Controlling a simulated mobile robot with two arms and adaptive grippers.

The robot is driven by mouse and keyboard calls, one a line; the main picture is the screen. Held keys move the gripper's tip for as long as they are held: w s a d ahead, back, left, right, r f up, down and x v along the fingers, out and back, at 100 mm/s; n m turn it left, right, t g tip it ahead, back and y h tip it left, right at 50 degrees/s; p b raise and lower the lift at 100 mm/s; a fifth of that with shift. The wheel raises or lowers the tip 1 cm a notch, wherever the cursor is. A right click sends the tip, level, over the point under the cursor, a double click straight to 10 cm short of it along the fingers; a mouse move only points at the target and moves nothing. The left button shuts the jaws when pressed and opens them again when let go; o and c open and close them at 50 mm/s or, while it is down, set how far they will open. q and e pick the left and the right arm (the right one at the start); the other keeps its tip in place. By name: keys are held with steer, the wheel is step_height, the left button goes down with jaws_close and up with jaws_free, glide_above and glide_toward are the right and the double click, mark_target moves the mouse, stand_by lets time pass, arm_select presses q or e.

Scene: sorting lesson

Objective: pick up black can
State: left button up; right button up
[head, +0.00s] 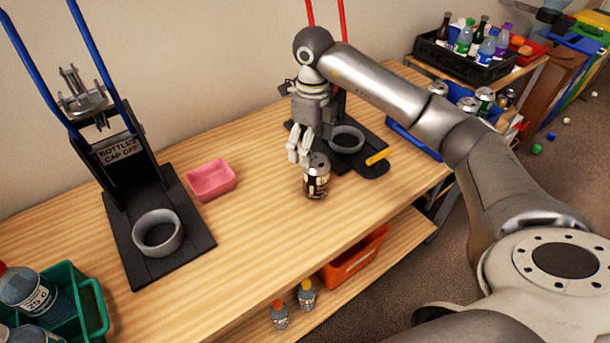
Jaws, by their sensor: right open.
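The black can (317,181) stands upright on the wooden table, in front of the right-hand press. It has a silver top and a dark side with pale print. My right gripper (301,155) points down just above and to the left of the can's top, with its fingers close to the rim. It is open and empty. Whether a finger touches the can cannot be told. My left gripper is out of the picture.
A press with blue handles (140,165) stands left; a red-handled press (347,141) stands behind the can. A pink tray (212,180) sits between them. A green crate (92,302) with bottles is front left. Table front centre is clear. A black crate (452,62) stands far right.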

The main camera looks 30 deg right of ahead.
mark_target(314, 159)
steer(key=f, duration=0.2)
steer(key=shift+s+d+f, duration=0.1)
steer(key=shift+s+f, duration=0.15)
steer(key=shift+f, duration=0.05)
steer(key=shift+s+f+p, duration=0.25)
steer(key=shift+f+p, duration=0.05)
steer(key=shift+f, duration=1.25)
steer(key=f, duration=0.1)
steer(key=f+p, duration=0.1)
steer(key=f, duration=0.1)
steer(key=shift+s+f, duration=0.25)
steer(key=shift+s, duration=0.1)
steer(key=shift+w+f, duration=0.1)
steer(key=shift+f, duration=0.4)
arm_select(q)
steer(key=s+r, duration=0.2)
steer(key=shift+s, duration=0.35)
arm_select(e)
steer(key=c, duration=0.8)
steer(key=shift+o, duration=0.2)
